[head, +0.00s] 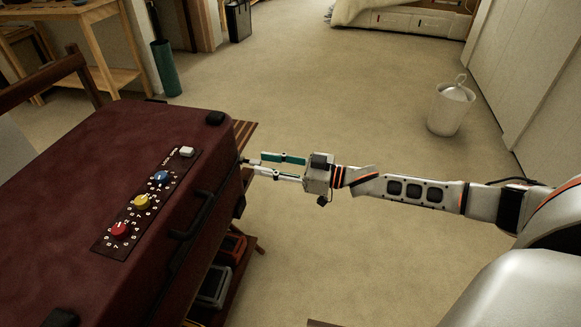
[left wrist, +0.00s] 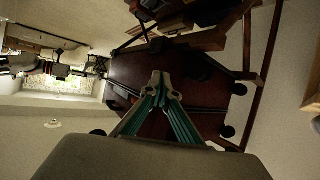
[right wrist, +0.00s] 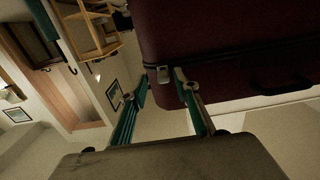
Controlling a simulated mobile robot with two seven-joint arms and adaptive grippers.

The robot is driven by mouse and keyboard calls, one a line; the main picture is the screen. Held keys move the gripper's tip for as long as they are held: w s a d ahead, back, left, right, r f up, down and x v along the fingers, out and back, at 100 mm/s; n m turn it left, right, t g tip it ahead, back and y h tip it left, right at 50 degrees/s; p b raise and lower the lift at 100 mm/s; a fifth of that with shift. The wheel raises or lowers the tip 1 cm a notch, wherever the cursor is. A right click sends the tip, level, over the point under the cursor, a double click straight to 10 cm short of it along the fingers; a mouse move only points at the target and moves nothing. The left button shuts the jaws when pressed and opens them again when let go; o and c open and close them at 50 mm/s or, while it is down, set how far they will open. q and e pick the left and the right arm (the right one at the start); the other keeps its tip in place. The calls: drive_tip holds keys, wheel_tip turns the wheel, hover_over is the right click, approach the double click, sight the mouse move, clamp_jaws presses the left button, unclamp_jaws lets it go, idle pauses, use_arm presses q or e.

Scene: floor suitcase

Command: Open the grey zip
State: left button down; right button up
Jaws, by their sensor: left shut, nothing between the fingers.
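A dark red suitcase (head: 85,180) lies flat on a rack at the left of the head view. Its side shows in the right wrist view (right wrist: 220,30), with a dark seam along it. A small grey zip pull (right wrist: 163,75) sits on that seam. My right gripper (head: 249,164) is at the suitcase's far right corner. In the right wrist view its fingers (right wrist: 160,88) are apart, with the pull just beyond and between the tips; contact is not clear. My left gripper (left wrist: 160,80) is shut and empty, pointing at the suitcase (left wrist: 145,72), and is outside the head view.
A dial panel (head: 145,200) with red, yellow and blue knobs is on the suitcase top. A black handle (head: 192,215) is on its near side. Orange and grey items (head: 215,285) sit on the rack below. A white bin (head: 451,108) stands on open carpet at right.

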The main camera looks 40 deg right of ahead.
drive_tip(key=v, duration=0.8)
drive_tip(key=shift+s+d, duration=0.1)
